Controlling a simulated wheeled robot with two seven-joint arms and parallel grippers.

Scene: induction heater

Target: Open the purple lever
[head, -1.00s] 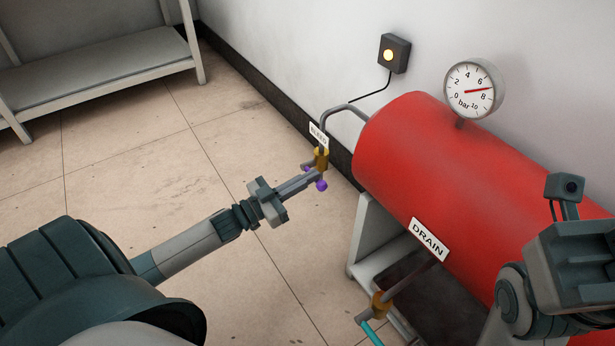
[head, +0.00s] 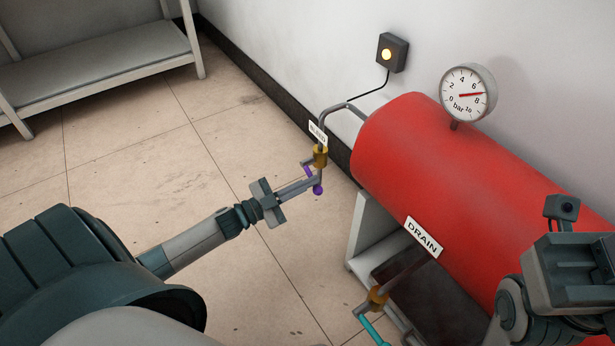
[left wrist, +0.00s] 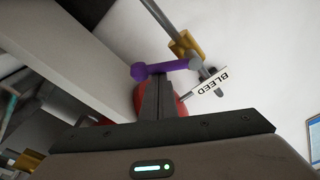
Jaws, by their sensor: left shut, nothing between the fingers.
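The purple lever (head: 318,189) is on the brass bleed valve (head: 320,156), below a small white label on a grey pipe. In the left wrist view the purple lever (left wrist: 158,69) lies across the tips of my fingers, and the label reads BLEED (left wrist: 210,88). My left gripper (head: 312,183) is shut with nothing between its fingers. Its fingertips are at the lever, touching or very close; I cannot tell which. My right gripper (head: 575,270) is at the lower right, and its fingers cannot be made out.
A red tank (head: 450,180) with a pressure gauge (head: 468,93) fills the right. A DRAIN label (head: 423,237) and a valve with a cyan lever (head: 372,328) are at the front. A box with a yellow light (head: 392,53) is on the wall. A shelf (head: 100,75) stands back left. The floor between is clear.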

